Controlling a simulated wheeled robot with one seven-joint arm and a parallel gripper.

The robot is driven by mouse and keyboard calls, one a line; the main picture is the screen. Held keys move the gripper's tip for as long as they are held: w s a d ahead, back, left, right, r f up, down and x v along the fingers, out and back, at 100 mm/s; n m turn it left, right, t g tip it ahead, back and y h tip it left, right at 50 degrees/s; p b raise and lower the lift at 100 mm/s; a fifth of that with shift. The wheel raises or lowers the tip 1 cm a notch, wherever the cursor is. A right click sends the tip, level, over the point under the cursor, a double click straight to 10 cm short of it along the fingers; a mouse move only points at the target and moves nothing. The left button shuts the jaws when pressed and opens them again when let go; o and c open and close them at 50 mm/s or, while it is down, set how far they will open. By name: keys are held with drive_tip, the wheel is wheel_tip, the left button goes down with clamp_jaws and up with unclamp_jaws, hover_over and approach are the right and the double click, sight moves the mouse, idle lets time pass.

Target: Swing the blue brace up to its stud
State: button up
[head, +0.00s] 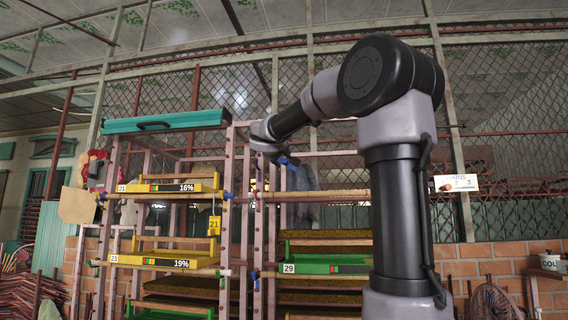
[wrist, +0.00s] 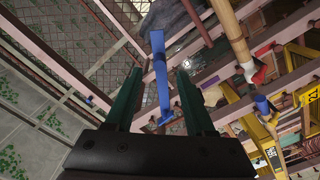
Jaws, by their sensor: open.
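The blue brace (wrist: 161,75) shows in the wrist view as a flat blue bar running up the middle, with a bent lower end. My gripper (wrist: 159,74) has its two dark green fingers apart, one on each side of the brace in this view. Whether either finger touches it I cannot tell. In the head view, a short blue piece (head: 288,161) shows at my gripper (head: 280,158), beside the pink rack posts; the rest is too small to make out. A small blue piece (wrist: 88,99) sits on a pink beam to the left in the wrist view. Which piece is the stud I cannot tell.
Pink rack posts (head: 246,205) stand close by. A bamboo pole (wrist: 232,35) runs right of the brace. Yellow trays (head: 165,188) marked 16% and 19% are on the left rack. A green tray (head: 320,268) marked 29 is lower right. Mesh wall stands behind.

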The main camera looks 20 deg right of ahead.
sight(285, 159)
drive_tip(key=x, duration=0.6)
drive_tip(key=shift+w+d, duration=0.1)
drive_tip(key=shift+d, duration=0.1)
drive_tip(key=shift+c, duration=0.2)
clamp_jaws()
drive_tip(key=shift+r, duration=0.1)
idle(0.9)
